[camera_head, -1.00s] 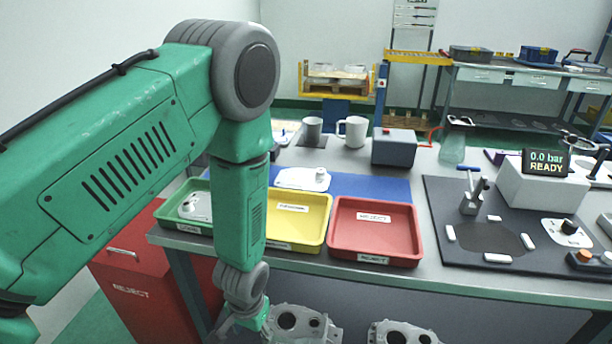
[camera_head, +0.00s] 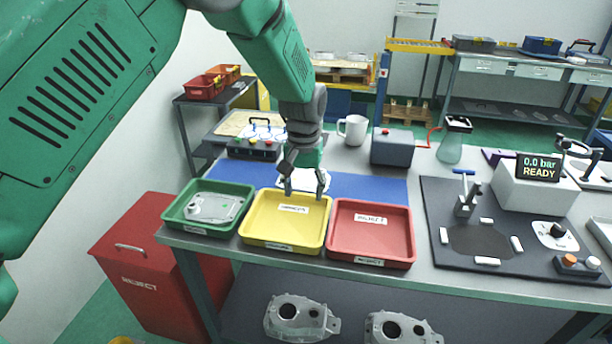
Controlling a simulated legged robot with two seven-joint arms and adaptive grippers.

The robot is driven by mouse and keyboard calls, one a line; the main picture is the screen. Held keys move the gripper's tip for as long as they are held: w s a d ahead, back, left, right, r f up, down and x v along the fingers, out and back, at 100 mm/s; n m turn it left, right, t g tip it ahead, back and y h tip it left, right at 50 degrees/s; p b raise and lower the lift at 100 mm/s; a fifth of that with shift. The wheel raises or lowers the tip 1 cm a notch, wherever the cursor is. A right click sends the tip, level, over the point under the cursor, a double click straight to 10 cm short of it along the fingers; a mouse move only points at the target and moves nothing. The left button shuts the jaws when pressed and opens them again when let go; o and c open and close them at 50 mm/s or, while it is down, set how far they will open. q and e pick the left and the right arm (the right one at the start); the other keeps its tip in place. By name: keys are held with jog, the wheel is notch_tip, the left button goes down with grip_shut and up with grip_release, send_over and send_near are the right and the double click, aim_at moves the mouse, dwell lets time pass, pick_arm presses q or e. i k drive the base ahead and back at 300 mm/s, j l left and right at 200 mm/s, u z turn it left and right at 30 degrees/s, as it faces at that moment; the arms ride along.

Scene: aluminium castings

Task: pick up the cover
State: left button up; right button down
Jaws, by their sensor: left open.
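A pale cover (camera_head: 303,181) lies on the blue mat (camera_head: 376,189) behind the yellow tray, partly hidden by my left gripper. My left gripper (camera_head: 305,190) points down over it, open, with one finger toward each side of the cover. I cannot tell whether the fingers touch it. Another grey cover (camera_head: 208,207) lies in the green tray (camera_head: 180,222) at the left. My right gripper is not in view.
The yellow tray (camera_head: 282,246) and red tray (camera_head: 369,258) are empty, along the bench's front edge. A white mug (camera_head: 354,130) and a grey box (camera_head: 393,148) stand behind the mat. A dark fixture board (camera_head: 445,262) lies at right. Two castings (camera_head: 293,318) show below the bench edge.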

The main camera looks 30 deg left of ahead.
aim_at(303, 181)
jog(key=i+j, duration=0.2)
jog(key=i, duration=0.25)
jog(key=i+j, duration=0.15)
jog(key=i, duration=0.3)
